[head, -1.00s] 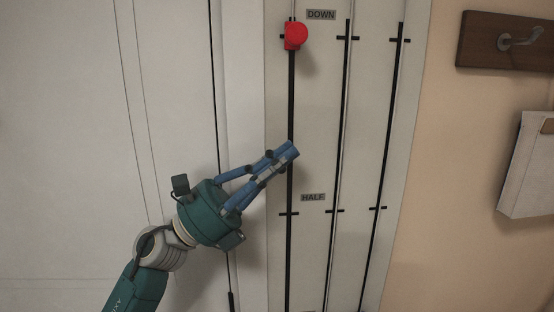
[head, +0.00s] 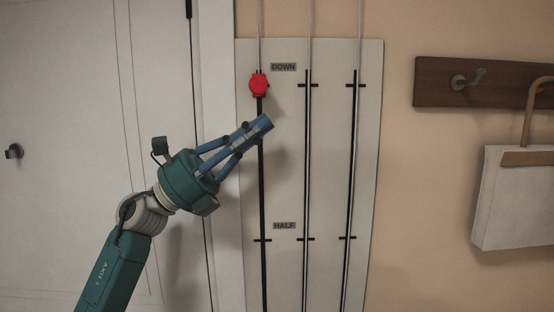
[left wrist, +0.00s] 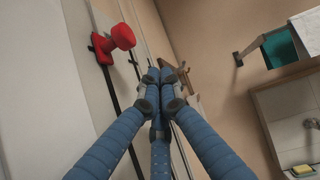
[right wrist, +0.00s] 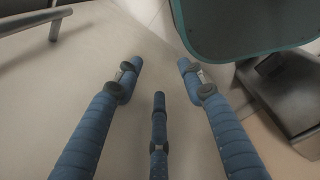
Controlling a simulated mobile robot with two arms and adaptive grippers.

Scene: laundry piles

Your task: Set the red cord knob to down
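The red cord knob (head: 258,85) sits on the leftmost black slot of the white panel (head: 285,180), level with the tick beside the DOWN label (head: 283,67). My left gripper (head: 266,122) is just below the knob, in front of the same slot, with its fingertips together and nothing between them. In the left wrist view the knob (left wrist: 122,37) stands apart from the shut fingers (left wrist: 163,72), at upper left. My right gripper (right wrist: 160,70) shows only in the right wrist view, with its fingers spread and empty above the floor.
The HALF label (head: 284,226) marks lower ticks across the slots. Two more slots run to the right, with no knob showing on them. A wooden hook board (head: 430,82) and a hanging white bag (head: 520,205) are on the wall at right. A door (head: 60,200) is at left.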

